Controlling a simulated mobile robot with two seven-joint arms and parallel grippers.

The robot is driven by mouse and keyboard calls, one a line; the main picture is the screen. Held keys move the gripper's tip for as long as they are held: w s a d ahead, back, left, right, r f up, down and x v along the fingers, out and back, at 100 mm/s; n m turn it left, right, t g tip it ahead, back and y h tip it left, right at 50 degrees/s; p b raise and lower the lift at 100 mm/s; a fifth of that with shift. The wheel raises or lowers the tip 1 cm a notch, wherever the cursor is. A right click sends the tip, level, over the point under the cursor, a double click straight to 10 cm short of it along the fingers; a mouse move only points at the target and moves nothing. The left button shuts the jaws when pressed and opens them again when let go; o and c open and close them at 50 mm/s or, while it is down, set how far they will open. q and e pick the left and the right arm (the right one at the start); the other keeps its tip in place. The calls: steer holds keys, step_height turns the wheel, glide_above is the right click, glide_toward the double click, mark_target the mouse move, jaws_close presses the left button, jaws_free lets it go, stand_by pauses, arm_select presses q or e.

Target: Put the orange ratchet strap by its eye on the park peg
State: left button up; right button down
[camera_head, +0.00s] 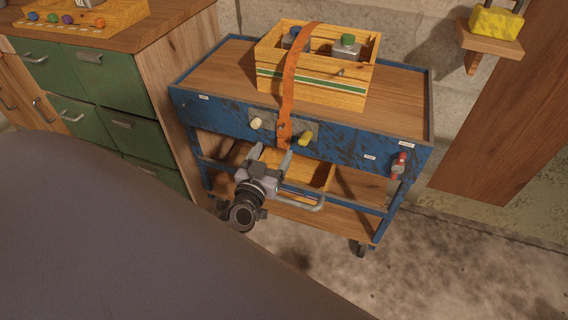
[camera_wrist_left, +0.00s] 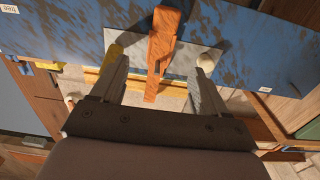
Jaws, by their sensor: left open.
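The orange ratchet strap (camera_head: 290,80) runs over the wooden crate and down the blue trolley front. Its lower end hangs by a grey plate between a white peg (camera_head: 256,123) and a yellow peg (camera_head: 305,138). In the left wrist view the strap (camera_wrist_left: 163,45) hangs between the fingers of my left gripper (camera_wrist_left: 158,80), which is open and does not grip it. In the head view this gripper (camera_head: 271,154) is just below the strap's end. I cannot make out the strap's eye or tell which peg is the park peg. My right gripper is not in view.
The wooden crate (camera_head: 310,93) holds bottles on the blue trolley (camera_head: 225,70). A red fitting (camera_head: 399,165) sits at the trolley's right corner. A yellow tray (camera_head: 318,175) is on the shelf below. Green cabinets (camera_head: 95,75) stand at left. Floor at right is clear.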

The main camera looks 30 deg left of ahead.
mark_target(284, 131)
arm_select(q)
steer(key=shift+b+x, duration=0.85)
steer(key=shift+x, duration=2.6)
steer(key=c, duration=1.1)
steer(key=shift+r, duration=0.1)
steer(key=shift+c, duration=0.2)
steer(key=shift+r+p, duration=0.3)
steer(key=shift+p, duration=0.3)
steer(key=shift+s, duration=0.2)
